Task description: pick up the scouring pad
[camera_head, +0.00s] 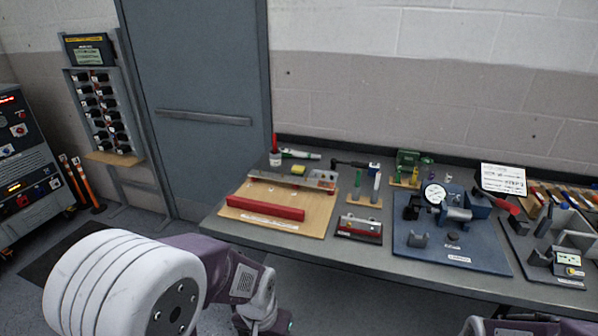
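A small yellow block (298,169) lies at the back left of the workbench, behind a wooden board. It may be the scouring pad, but it is too small to be sure. A green block (408,158) stands further right near the wall; I cannot tell what it is. My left arm comes in from the lower left, in front of the bench, and runs out at the bottom edge. Part of my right arm shows at the bottom right. The fingers of both grippers are out of the picture, and nothing on the bench is touched.
The wooden board (318,222) carries a red bar (265,208) and a metal bar. A blue plate (420,250) with a dial gauge (434,194) stands right of centre.

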